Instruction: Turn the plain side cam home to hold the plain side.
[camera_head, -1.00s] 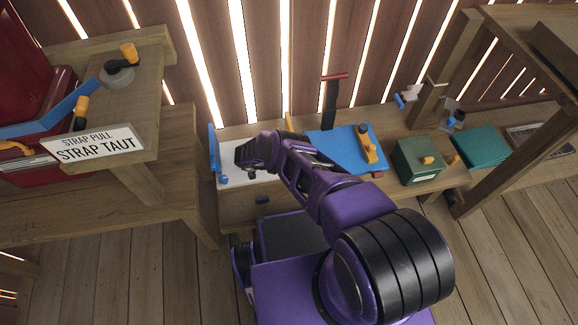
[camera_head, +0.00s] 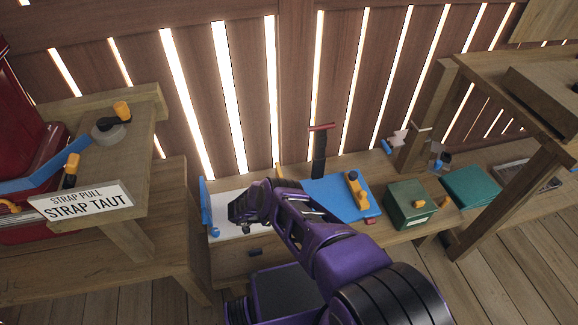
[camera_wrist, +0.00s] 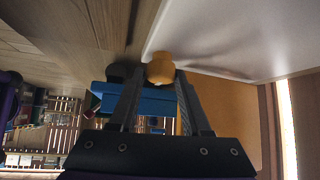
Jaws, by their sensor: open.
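In the wrist view, a rounded orange knob (camera_wrist: 160,68) stands at the tips of my open gripper (camera_wrist: 158,82), between the two fingers; I cannot tell whether they touch it. A blue part (camera_wrist: 150,98) lies beyond the fingers, and a white panel (camera_wrist: 240,40) is at the upper right. In the head view, my gripper (camera_head: 242,212) is over the white panel (camera_head: 228,228) on the bench, which has a blue bar (camera_head: 206,205) at its left. My gripper hides part of the panel. Which part is the plain side cam is not clear.

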